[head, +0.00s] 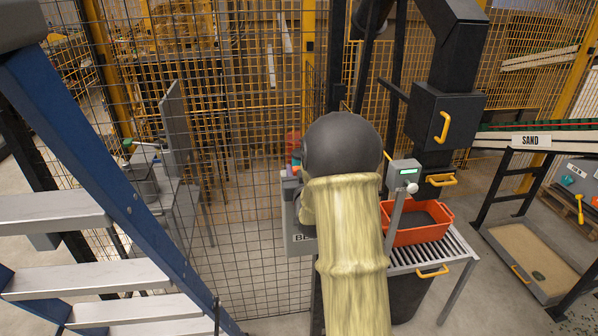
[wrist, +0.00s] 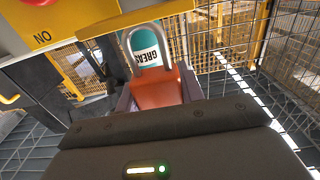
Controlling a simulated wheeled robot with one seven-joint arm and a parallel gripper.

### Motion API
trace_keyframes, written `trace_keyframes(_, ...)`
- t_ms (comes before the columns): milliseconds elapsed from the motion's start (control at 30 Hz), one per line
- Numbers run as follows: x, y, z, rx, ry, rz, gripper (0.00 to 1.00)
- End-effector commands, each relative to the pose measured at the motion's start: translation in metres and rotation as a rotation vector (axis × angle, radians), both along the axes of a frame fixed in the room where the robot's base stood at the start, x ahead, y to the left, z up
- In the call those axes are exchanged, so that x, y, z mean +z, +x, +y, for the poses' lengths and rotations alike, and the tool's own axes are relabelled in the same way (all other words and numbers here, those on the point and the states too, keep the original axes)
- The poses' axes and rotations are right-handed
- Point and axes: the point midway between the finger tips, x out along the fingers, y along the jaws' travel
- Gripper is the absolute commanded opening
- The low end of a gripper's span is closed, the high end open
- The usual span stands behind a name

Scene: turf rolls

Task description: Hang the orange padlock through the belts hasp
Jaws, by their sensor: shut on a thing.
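In the wrist view the orange padlock (wrist: 158,92) stands between the fingers of my gripper (wrist: 157,98), shackle pointing away from the palm. My gripper is shut on its orange body. The grey shackle arches in front of a teal and white can marked GREASE (wrist: 147,48). I cannot tell whether the shackle is open. In the head view my own arm hides my gripper and the padlock. A grey panel with a partly covered label starting "BE" (head: 301,238) shows beside the arm. I cannot make out the hasp in either view.
Wire mesh fencing (head: 255,200) stands behind the panel. An orange-red bin (head: 415,235) sits on rollers to the right. A blue ladder (head: 95,150) is at left.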

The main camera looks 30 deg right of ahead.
Motion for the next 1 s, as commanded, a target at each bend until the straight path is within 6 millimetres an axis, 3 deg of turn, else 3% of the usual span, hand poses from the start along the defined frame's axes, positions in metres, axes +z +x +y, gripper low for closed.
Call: trace_keyframes(1000,-0.019,0.0,0.0,0.0,0.0,-0.001,0.13)
